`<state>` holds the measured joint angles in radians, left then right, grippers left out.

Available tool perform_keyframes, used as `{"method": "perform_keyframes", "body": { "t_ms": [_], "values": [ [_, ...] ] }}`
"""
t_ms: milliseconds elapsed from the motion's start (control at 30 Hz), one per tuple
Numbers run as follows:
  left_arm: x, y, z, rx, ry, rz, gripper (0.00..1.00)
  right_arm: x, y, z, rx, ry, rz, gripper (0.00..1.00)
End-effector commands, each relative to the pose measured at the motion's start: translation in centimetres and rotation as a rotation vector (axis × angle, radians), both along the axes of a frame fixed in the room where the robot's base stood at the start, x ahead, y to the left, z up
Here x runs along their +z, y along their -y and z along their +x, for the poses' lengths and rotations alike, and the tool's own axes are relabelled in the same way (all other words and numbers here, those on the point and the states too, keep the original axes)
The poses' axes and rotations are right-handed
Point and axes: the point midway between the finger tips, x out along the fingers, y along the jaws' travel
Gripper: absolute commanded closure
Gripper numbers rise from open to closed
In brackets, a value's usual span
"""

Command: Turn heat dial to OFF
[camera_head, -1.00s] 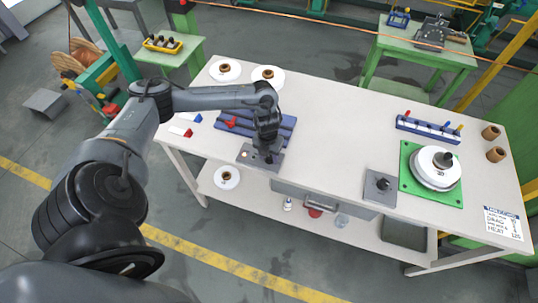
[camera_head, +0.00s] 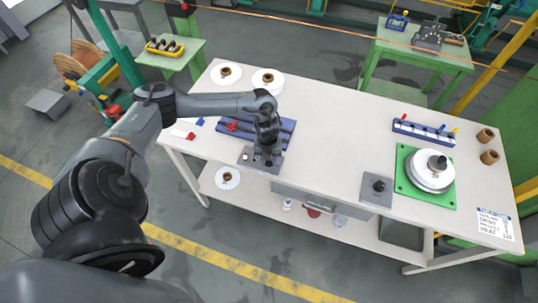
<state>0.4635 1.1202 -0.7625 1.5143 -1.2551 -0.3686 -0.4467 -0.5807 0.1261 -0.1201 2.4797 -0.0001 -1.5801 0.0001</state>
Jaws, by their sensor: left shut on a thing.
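A flat grey plate (camera_head: 247,161) lies at the front edge of the white table, left of the middle. My left gripper (camera_head: 267,160) points straight down over this plate, shut on a small dark knob that it mostly hides. The knob's marking cannot be read. A second grey plate with a dark knob (camera_head: 378,186) lies at the front edge farther right, with no gripper near it. Which of the two is the heat dial cannot be told from labels on them. My right gripper is not in view.
A blue slotted tray (camera_head: 284,132) lies just behind the left plate. A green board (camera_head: 447,197) with white discs (camera_head: 430,172) and a printed card (camera_head: 495,224) are at the right. White spools (camera_head: 226,75) stand at the back left. The table's middle (camera_head: 335,125) is clear.

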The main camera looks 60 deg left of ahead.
Motion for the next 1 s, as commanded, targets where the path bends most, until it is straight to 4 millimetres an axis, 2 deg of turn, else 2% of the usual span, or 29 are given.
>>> {"method": "perform_keyframes", "body": {
  "t_ms": [33, 500, 700, 1000],
  "values": [
    [0.6, 0.1, -0.1, 0.043, -0.002, -0.002, 1.0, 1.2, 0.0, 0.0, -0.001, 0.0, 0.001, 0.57],
    [0.5, 0.2, 0.0, 0.476, -0.001, -0.001, 1.0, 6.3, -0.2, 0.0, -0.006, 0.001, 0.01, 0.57],
    [0.4, 0.2, 0.1, 0.615, -0.001, -0.001, 1.0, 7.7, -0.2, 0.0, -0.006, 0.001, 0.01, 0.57],
    [0.2, 0.1, 0.1, 0.732, 0.0, 0.0, 1.0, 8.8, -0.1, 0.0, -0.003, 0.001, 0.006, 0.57]
  ]
}}
